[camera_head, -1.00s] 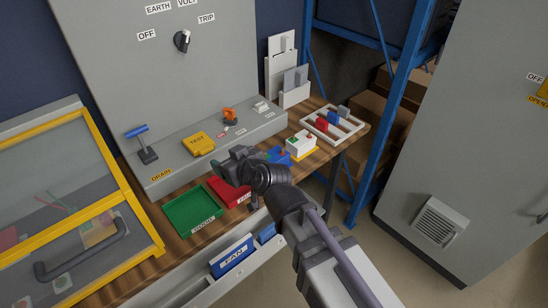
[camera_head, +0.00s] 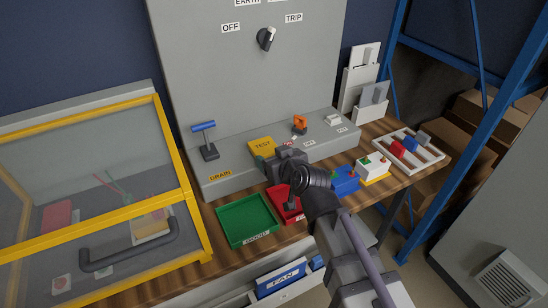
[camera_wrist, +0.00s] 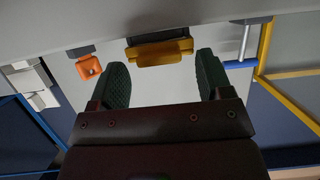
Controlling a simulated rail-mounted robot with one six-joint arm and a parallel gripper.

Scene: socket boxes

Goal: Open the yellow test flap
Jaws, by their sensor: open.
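The yellow test flap (camera_head: 262,146), marked TEST, lies on the sloped grey ledge below the grey panel. It looks closed. In the wrist view the yellow flap (camera_wrist: 160,50) shows at the top middle, beyond and between the fingertips. My gripper (camera_head: 270,162) is just in front of the flap's near edge and hides part of it in the head view. In the wrist view my gripper (camera_wrist: 162,72) has its two dark green fingers wide apart with nothing between them. I cannot see it touching the flap.
On the ledge, a blue-handled lever (camera_head: 205,138) stands left and an orange switch (camera_head: 299,124) right. Green (camera_head: 246,220) and red (camera_head: 284,203) trays lie in front. A yellow-framed clear cover (camera_head: 190,170) stands at left. A rack (camera_head: 410,149) of coloured blocks is at right.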

